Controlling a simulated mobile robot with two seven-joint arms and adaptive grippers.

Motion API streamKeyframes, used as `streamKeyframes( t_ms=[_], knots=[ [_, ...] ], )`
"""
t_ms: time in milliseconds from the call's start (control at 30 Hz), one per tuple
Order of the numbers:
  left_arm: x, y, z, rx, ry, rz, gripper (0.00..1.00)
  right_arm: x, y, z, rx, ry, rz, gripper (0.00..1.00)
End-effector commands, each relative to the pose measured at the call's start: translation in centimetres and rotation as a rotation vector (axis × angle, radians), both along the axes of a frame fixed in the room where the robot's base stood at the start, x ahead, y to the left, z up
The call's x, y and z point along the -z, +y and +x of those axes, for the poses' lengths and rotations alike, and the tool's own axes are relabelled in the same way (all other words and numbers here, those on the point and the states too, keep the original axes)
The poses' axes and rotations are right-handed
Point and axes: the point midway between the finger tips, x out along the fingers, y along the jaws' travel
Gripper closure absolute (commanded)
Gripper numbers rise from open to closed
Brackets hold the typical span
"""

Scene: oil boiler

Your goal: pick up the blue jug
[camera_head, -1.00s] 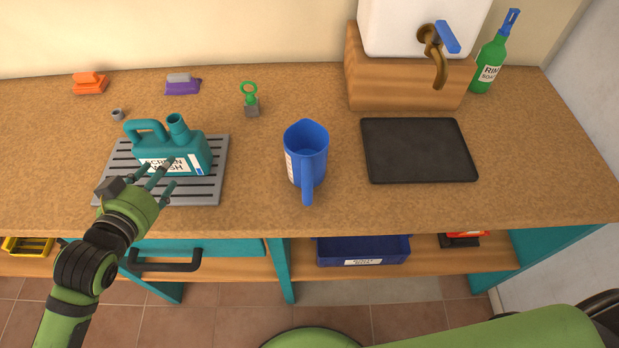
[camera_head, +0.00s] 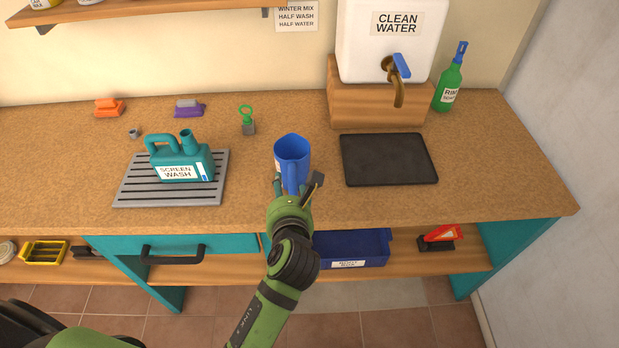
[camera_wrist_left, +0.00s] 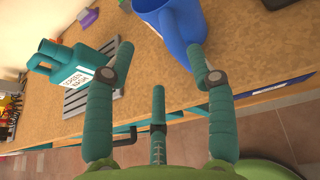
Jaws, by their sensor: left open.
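The blue jug (camera_head: 291,153) stands upright on the wooden worktop, near the middle of the head view, with its handle toward me. My left gripper (camera_head: 298,188) is at the front of the jug, by its handle, and partly covers its lower part. In the left wrist view the jug (camera_wrist_left: 176,22) is at the top, cut off by the frame edge. The left gripper's fingers (camera_wrist_left: 155,85) are spread open and empty, with the right-hand finger close to the jug; whether it touches, I cannot tell. My right gripper is not in view.
A teal screen wash can (camera_head: 182,161) stands on a grey slatted tray (camera_head: 135,190) at left. A black mat (camera_head: 388,159) lies right of the jug, below the tap (camera_head: 397,82). A green bottle (camera_head: 449,82) stands at the back right. A blue bin (camera_head: 350,249) sits below the worktop.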

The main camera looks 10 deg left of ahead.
Motion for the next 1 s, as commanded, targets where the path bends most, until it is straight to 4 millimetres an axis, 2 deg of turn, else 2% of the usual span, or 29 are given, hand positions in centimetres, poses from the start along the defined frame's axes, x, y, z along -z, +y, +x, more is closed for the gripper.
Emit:
streamKeyframes(
  t_ms=[133, 333, 667, 967, 1000],
  knots=[
    [-0.6, -0.3, 0.8, 0.038, 0.007, 0.097, 0.45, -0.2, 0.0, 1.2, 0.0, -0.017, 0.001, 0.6],
    [0.2, 0.2, 2.5, 0.04, 0.01, 0.105, 0.45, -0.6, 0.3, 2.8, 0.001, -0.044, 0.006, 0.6],
    [2.2, 1.1, 6.2, 0.041, 0.008, 0.101, 0.45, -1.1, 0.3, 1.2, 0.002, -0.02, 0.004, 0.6],
    [2.5, 1.3, 6.6, 0.042, 0.008, 0.1, 0.45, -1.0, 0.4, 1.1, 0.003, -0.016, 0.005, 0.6],
    [2.5, 1.3, 6.6, 0.042, 0.008, 0.1, 0.57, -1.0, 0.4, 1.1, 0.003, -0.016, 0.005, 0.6]
  ],
)
